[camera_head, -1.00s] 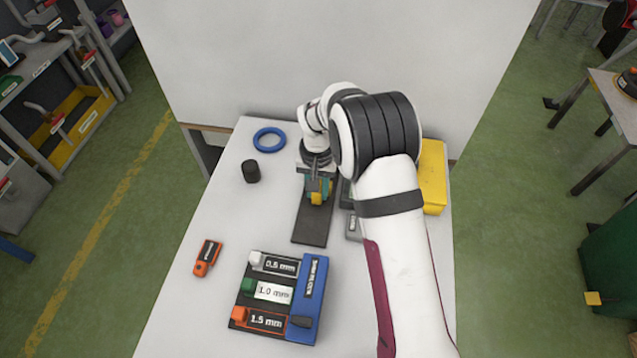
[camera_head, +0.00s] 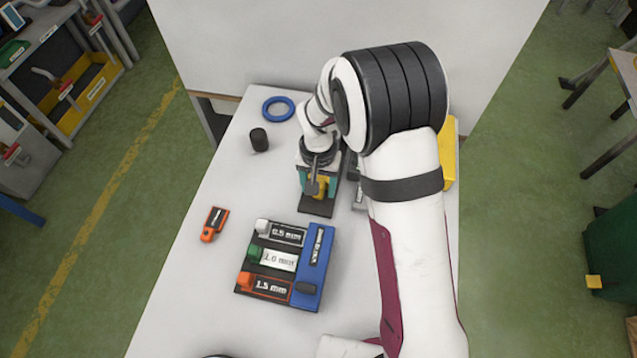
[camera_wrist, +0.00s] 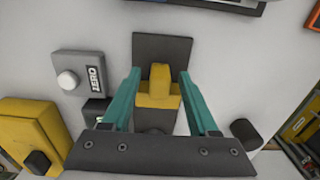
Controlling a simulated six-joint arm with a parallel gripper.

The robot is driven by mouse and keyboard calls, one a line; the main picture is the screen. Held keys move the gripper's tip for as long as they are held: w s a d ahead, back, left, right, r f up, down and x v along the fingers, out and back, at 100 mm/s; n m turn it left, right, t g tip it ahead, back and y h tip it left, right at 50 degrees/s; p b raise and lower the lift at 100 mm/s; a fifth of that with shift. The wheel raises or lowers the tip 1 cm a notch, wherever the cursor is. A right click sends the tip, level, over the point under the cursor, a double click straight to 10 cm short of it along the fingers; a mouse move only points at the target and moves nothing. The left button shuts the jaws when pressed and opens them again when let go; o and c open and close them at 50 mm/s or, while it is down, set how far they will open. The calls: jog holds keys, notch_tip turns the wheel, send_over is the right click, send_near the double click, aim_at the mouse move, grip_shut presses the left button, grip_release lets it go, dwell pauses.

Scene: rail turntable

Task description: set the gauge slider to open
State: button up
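The yellow slider (camera_head: 318,188) sits on a dark rail plate (camera_head: 316,208) towards the back of the table. It also shows in the wrist view (camera_wrist: 158,95), on the dark plate (camera_wrist: 160,48). My gripper (camera_head: 317,182) is down over the slider. In the wrist view the two teal fingers (camera_wrist: 160,78) stand on either side of the slider's wide yellow base, close against it. The narrower raised middle of the slider is clear of the fingers. I see no word marking the open position. Part of the rail is hidden under my gripper.
A dark block with a blue side (camera_head: 314,262) and 0.5, 1.0 and 1.5 mm labels lies in front. A grey ZERO box (camera_wrist: 82,75) and yellow box (camera_wrist: 25,130) are beside the rail. An orange tool (camera_head: 213,224), black cylinder (camera_head: 259,140) and blue ring (camera_head: 278,109) are left.

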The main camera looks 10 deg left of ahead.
jog(key=shift+r, duration=0.1)
notch_tip(320, 180, up, 16)
jog(key=shift+f, duration=0.2)
dwell(0.3)
jog(key=s+d+r+m+y, duration=0.1)
jog(key=s+d+m, duration=0.1)
jog(key=s+d, duration=0.5)
jog(key=s+d+r+m, duration=0.2)
jog(key=s+d, duration=0.6)
jog(key=s, duration=0.7)
jog(key=shift+s+d+r+m+y, duration=0.15)
jog(key=shift+s+d+m+y, duration=0.2)
jog(key=shift+m, duration=0.45)
